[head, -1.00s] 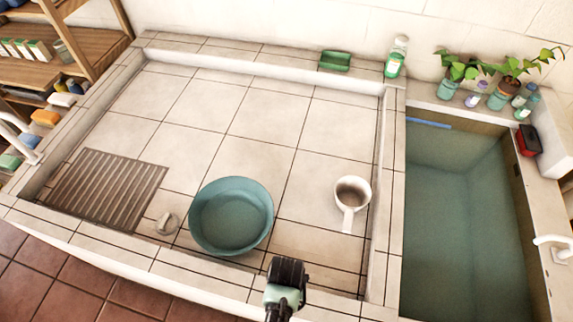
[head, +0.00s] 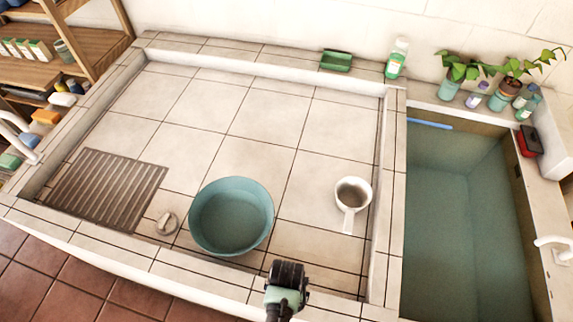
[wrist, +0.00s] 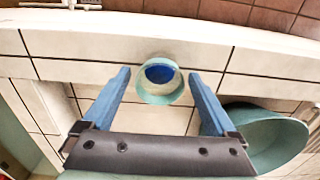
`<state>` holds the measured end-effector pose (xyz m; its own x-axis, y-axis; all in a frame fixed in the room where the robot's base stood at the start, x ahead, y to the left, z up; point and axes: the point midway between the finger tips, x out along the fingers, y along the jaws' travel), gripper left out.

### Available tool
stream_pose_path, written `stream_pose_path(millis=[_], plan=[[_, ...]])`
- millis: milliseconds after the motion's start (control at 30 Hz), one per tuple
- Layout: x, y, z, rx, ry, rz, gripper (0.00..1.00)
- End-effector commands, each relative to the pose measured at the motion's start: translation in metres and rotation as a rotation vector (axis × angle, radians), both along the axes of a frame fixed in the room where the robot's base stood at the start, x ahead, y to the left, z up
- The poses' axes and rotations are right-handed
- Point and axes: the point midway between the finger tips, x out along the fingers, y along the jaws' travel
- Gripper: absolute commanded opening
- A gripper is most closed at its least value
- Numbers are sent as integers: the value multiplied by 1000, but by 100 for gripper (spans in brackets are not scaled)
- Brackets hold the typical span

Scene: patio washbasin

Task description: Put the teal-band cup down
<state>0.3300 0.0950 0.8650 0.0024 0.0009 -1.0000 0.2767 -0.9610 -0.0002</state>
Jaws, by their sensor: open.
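In the wrist view, a round cup with a pale teal band (wrist: 160,92) and blue inside shows between my fingers. Its mouth faces the camera. My gripper (wrist: 160,98) is open, with one blue finger on each side of the cup and a visible gap to each. I cannot tell whether the cup rests on the tiled ledge or the basin floor. In the head view my gripper (head: 286,272) is over the front ledge, and I cannot make out the cup there.
A teal bowl (head: 231,216) stands left of my gripper and a white dipper (head: 352,194) stands to the right, on the tiled floor (head: 262,107). A water tank (head: 440,230) lies further right. A drain grate (head: 105,190) and small stone are left. The middle and back floor are clear.

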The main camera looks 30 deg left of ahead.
Motion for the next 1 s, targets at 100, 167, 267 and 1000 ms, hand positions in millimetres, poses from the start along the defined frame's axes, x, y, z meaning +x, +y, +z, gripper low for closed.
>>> stream_pose_path(millis=[100,167,267,1000], plan=[[0,0,5,0,0,0,93],[0,0,8,0,0,0,93],[0,0,21,1,-2,0,93],[0,0,123,0,-1,0,93]])
